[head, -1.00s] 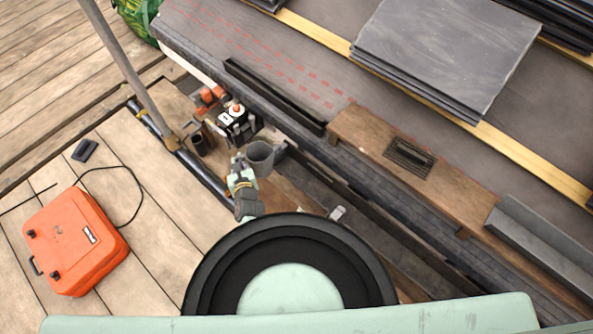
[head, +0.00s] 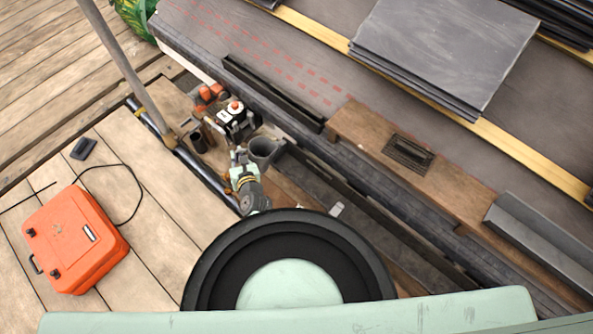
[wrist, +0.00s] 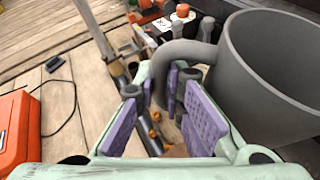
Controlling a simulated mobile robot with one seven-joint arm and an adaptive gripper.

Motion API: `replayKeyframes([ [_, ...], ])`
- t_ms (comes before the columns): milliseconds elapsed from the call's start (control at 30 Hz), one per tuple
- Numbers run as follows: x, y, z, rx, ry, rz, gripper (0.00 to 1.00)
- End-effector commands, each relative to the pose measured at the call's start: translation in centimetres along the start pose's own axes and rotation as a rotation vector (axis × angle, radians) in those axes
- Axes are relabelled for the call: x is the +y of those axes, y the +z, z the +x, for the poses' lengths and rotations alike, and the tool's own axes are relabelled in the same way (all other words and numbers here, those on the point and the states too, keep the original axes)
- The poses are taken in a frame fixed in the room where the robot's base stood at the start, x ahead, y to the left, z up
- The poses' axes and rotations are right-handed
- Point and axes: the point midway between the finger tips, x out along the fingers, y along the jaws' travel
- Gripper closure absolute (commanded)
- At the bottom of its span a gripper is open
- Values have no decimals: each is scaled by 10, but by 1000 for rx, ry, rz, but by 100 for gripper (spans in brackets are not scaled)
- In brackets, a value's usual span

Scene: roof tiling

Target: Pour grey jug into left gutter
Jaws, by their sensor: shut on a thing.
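The grey jug (head: 263,150) is just beyond my gripper (head: 240,158) in the head view, close to the roof's edge. In the wrist view the jug (wrist: 268,75) fills the upper right, and its curved handle reaches between the purple-padded fingers of my gripper (wrist: 160,100), which is shut on it. The jug looks near upright; its contents cannot be made out. A dark channel (head: 345,193), which looks like a gutter, runs along the eave to the right of the jug. A short black trough (head: 275,93) lies on the roof edge beyond it.
A small machine with an orange cap (head: 236,118) and a dark cup (head: 199,139) stand left of the jug. A brown plank (head: 365,140) with a grate borders the roof. A grey metal trough (head: 540,245) lies at right. An orange case (head: 75,240) sits on the deck.

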Motion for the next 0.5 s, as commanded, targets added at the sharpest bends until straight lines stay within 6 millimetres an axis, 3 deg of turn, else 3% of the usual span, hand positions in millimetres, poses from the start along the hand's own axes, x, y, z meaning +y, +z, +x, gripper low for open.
replayKeyframes([
  [300,-10,23,-11,-37,66,159,100],
  [500,-20,24,-14,-53,100,247,100],
])
